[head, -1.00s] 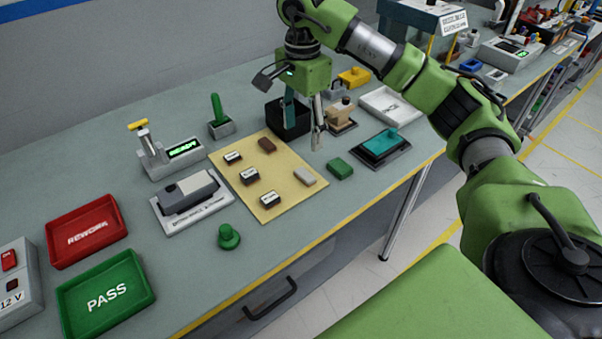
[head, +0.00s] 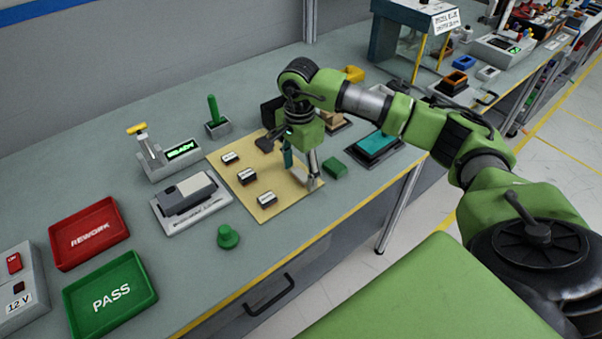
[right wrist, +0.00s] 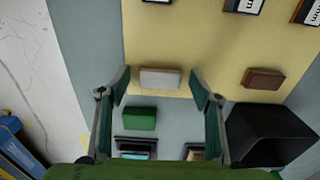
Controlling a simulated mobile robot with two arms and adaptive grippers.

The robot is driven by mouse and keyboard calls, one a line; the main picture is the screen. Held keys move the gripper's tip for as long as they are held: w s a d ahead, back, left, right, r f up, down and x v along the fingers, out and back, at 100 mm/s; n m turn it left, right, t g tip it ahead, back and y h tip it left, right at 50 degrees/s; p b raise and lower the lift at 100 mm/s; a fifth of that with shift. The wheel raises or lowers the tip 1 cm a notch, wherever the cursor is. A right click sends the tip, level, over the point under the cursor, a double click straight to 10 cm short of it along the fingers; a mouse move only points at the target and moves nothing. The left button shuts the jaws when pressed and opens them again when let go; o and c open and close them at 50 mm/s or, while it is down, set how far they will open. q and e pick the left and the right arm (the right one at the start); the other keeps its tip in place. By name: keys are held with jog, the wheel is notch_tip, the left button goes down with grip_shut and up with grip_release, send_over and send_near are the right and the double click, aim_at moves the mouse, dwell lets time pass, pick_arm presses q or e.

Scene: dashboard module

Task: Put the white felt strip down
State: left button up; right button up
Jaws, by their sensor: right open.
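The white felt strip (right wrist: 160,78) looks like a small pale grey-white block. It lies on the yellow mat (right wrist: 190,35), close to the mat's edge. My right gripper (right wrist: 160,90) is open, and in the right wrist view its fingers stand on either side of the strip with visible gaps. In the head view my right gripper (head: 300,170) is low over the mat's right corner, and the strip (head: 299,174) shows partly between its fingers. My left gripper is not in view.
A green block (head: 335,168) and a teal pad in a dark tray (head: 376,146) lie to the right. A black bin (right wrist: 265,135) and a brown block (right wrist: 264,78) are close to the gripper. Several labelled blocks sit on the mat. A green knob (head: 228,237) stands in front.

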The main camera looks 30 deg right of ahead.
jog(key=c, duration=0.9)
